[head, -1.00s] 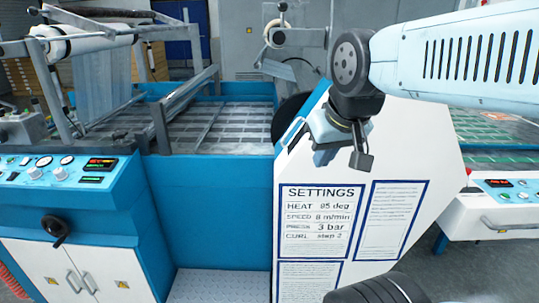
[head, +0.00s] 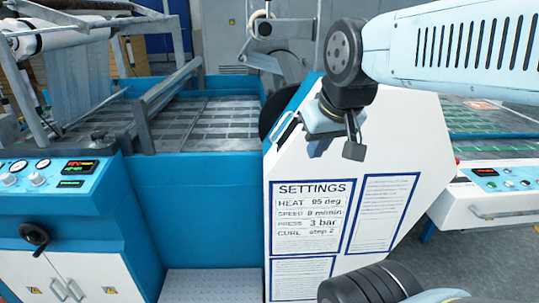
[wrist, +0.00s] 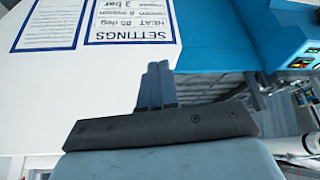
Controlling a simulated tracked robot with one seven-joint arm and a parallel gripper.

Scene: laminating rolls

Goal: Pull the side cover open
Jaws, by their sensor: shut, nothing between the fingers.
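The side cover (head: 390,155) is a large white panel with a blue slanted edge on the right part of the blue machine. It carries a SETTINGS sheet (head: 308,218). A light-coloured bar handle (head: 285,131) sits near its upper left edge. My gripper (head: 316,150) is in front of the panel's upper part, to the right of the handle and apart from it in the picture. In the wrist view my gripper (wrist: 157,84) has its fingers together, with nothing between them. The panel and its sheet (wrist: 128,22) appear upside down there; the handle is not visible in that view.
A blue control panel (head: 50,180) with a dark crank (head: 34,237) stands at the left above white cabinet doors (head: 62,280). A white unit (head: 490,200) with a drawer-like handle stands at the right. A grey step (head: 212,284) lies low between the cabinet and cover.

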